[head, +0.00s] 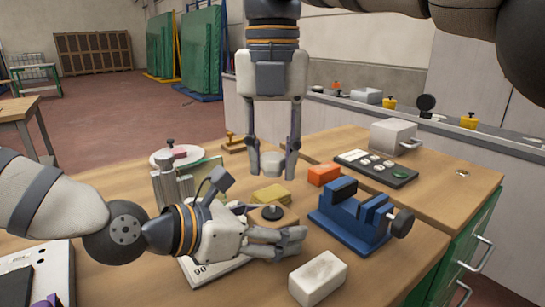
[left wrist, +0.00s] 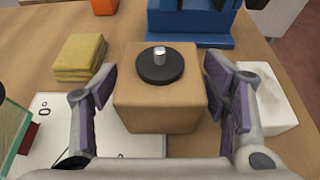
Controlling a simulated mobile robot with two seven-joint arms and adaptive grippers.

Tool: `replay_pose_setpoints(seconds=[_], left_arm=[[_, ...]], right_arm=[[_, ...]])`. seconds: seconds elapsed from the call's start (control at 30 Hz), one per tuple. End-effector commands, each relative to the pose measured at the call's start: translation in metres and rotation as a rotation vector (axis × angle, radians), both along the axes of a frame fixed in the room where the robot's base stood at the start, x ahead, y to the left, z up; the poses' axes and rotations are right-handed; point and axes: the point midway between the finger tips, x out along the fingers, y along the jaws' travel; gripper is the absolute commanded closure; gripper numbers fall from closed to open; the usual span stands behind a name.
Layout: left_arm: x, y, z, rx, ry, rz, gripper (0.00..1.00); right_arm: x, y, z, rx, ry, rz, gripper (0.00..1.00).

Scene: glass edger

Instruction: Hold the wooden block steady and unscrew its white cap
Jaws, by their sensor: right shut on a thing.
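The wooden block (left wrist: 157,110) stands between the fingers of my left gripper (left wrist: 163,100), with a small gap on each side. On its top is a black disc with a short metal stud (left wrist: 159,58); no white cap sits there. In the head view the block (head: 258,218) is partly hidden behind my left gripper (head: 288,243), which is open around it. My right gripper (head: 273,162) points down, shut on the white cap (head: 272,166), apart from the block and behind it in the picture.
A blue vise (head: 350,220) stands right of the block, an orange block (head: 323,175) behind it. Yellow pads (head: 271,194) lie near the wooden block. A whitish block (head: 317,277) is at the front. A scale-like plate (left wrist: 90,140) lies beside my left gripper.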

Motion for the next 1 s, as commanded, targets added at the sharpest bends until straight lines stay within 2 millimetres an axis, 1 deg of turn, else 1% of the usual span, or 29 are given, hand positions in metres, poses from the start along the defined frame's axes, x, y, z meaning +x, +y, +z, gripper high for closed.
replay_pose_setpoints(seconds=[0.27, 0.33, 0.37, 0.47, 0.6, 0.7, 0.73, 0.87, 1.0], left_arm=[[0.000, 0.000, 0.001, 0.000, -0.001, 0.000, 0.26], [-0.002, 0.003, 0.002, -0.001, -0.001, 0.001, 0.26], [-0.003, 0.006, 0.004, -0.001, -0.001, 0.003, 0.26], [-0.016, 0.023, 0.014, -0.006, -0.004, 0.004, 0.26], [-0.037, 0.053, 0.030, -0.006, -0.005, 0.004, 0.26], [-0.052, 0.070, 0.039, -0.006, -0.005, 0.001, 0.26], [-0.054, 0.075, 0.041, -0.003, -0.006, 0.004, 0.26], [-0.063, 0.086, 0.045, -0.001, -0.003, 0.001, 0.26], [-0.066, 0.089, 0.047, -0.001, 0.000, -0.001, 0.26]], right_arm=[[0.000, 0.000, 0.000, 0.000, -0.001, 0.000, 1.00], [0.000, 0.000, 0.000, 0.000, -0.001, 0.000, 1.00], [0.000, 0.000, 0.000, 0.000, -0.001, 0.000, 1.00], [0.000, 0.000, 0.000, 0.000, -0.001, 0.000, 1.00], [0.000, 0.000, 0.000, 0.000, -0.001, 0.000, 1.00], [0.000, 0.000, 0.000, 0.000, -0.001, 0.000, 1.00], [0.000, 0.000, 0.000, 0.000, -0.001, 0.000, 1.00], [0.000, 0.000, 0.000, 0.000, -0.001, 0.000, 1.00], [0.000, 0.000, 0.000, 0.000, -0.001, 0.000, 1.00]])
